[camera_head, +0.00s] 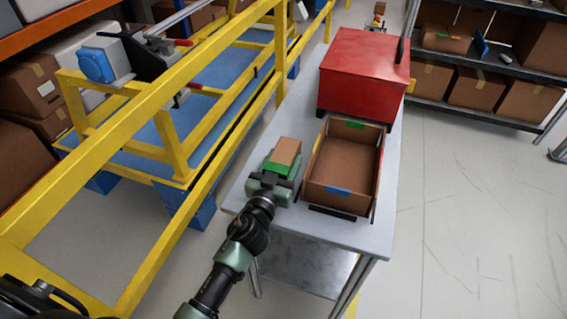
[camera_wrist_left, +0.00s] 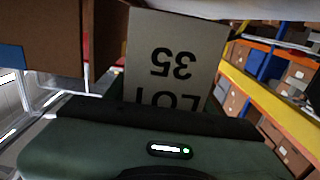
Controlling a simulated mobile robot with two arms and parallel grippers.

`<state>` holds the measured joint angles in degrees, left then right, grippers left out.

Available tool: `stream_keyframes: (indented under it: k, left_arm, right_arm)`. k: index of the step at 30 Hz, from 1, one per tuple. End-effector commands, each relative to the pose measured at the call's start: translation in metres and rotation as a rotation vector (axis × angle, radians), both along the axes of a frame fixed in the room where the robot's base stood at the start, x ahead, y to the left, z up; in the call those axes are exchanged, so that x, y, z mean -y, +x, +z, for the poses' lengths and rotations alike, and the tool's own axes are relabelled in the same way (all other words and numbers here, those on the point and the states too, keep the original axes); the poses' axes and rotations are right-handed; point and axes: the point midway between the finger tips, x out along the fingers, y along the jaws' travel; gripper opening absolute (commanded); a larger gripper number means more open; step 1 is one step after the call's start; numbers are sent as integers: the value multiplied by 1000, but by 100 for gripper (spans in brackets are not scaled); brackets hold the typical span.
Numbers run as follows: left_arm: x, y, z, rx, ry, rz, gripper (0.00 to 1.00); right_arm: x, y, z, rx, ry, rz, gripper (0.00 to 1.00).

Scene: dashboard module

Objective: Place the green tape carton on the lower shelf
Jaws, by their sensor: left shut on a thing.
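A small brown carton (camera_head: 286,152) with bright green at its near side is above the near left part of the grey metal table. My left gripper (camera_head: 275,178) is shut on it. In the left wrist view the carton (camera_wrist_left: 172,58) shows a face with "LOT 35" printed upside down, and the gripper body hides its lower part. I cannot tell whether the carton touches the tabletop. The table's lower shelf (camera_head: 300,268) shows below the near edge of the top and looks bare where visible. My right gripper is not in view.
An open brown box (camera_head: 338,196) with green and blue labels stands just right of the carton. A red case (camera_head: 362,72) stands behind it. A yellow rail frame (camera_head: 190,105) runs along the left. The floor at right is clear, with racks of cartons (camera_head: 475,85) beyond.

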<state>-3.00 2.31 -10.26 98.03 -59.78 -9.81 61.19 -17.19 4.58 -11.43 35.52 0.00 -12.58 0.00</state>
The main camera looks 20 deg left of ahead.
Motion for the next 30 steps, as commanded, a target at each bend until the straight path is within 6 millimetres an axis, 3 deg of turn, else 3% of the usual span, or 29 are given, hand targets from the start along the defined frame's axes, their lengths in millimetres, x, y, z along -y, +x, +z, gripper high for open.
stream_keyframes:
  k: [1, 7, 16, 24, 30]
  left_arm:
    - [0, 1, 21, 9, 3, -2, 0]
    - [0, 0, 76, 10, 4, -5, 0]
    - [0, 0, 147, 10, 1, -3, 0]
    - [0, 0, 174, 6, 1, -2, 0]
    - [2, -16, 168, 0, -9, -7, 0]
  right_arm:
    - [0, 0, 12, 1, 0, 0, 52]
    - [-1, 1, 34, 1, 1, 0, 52]
    - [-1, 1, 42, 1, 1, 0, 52]
    - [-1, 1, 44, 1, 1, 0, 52]
    - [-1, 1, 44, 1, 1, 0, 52]
